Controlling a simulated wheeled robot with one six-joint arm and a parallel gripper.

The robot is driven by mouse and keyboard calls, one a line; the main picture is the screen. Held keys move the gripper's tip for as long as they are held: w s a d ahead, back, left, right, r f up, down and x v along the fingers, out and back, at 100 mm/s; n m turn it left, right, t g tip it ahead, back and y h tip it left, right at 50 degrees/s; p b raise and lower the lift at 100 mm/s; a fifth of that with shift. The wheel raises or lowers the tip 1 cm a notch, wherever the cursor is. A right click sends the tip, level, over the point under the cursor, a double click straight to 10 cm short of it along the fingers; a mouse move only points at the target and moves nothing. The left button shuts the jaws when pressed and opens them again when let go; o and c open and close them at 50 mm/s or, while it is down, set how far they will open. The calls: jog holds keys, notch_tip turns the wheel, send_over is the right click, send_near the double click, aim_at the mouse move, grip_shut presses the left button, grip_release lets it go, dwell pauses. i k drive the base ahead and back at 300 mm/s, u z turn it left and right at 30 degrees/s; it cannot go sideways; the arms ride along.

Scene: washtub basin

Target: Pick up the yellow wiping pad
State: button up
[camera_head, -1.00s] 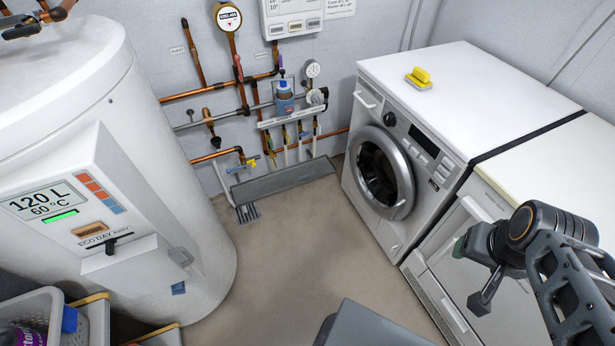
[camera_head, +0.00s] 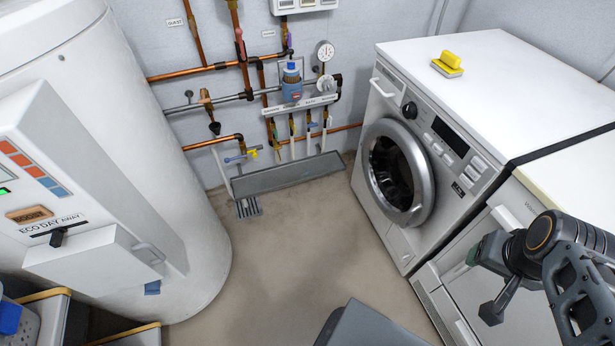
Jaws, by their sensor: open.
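The yellow wiping pad (camera_head: 449,62) has a yellow grip on top and a pale layer beneath. It lies on the white top of the washing machine (camera_head: 497,80), near the front left edge. My gripper (camera_head: 480,282) is at the lower right, in front of the cabinet beside the washing machine. It is well below and to the right of the pad, apart from it. Its jaws are open, with nothing seen between them.
A cream-topped cabinet (camera_head: 570,172) stands right of the washing machine, close to my arm. A large white water heater (camera_head: 140,130) fills the left. Pipes and a bottle with a blue cap (camera_head: 291,84) are on the back wall. The floor (camera_head: 285,250) between is clear.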

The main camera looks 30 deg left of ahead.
aim_at(448, 63)
jog(key=z, duration=0.35)
jog(key=k, duration=0.35)
jog(key=u, duration=1.9)
jog(key=i, duration=1.45)
jog(key=z, duration=0.7)
jog(key=i, duration=0.65)
jog(key=z, duration=0.65)
